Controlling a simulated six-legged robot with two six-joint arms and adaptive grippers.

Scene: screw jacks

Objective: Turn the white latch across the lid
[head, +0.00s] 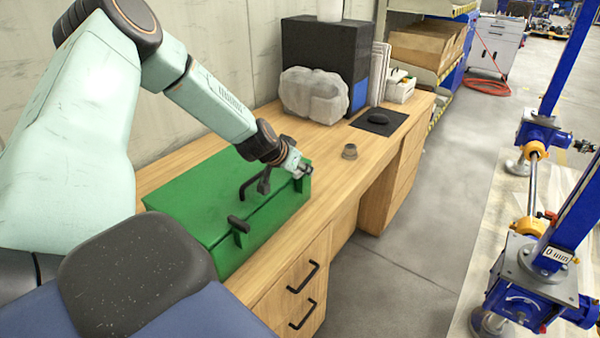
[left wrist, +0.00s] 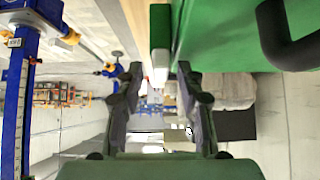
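The green box (head: 185,205) lies on the wooden desk, its lid flat and closed, with a black handle (head: 250,184) on top. A dark latch (head: 238,226) is on its front edge at the near end. My left gripper (head: 285,176) is over the far front corner of the box. In the left wrist view its two fingers are apart, and the small white latch (left wrist: 161,74) shows between the fingertips, at the end of a green strip. I cannot tell whether a finger touches it. In the head view the arm and fingers largely hide that latch. My right gripper is not in view.
Blue screw jacks (head: 535,270) stand at the right. The floor between is clear.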

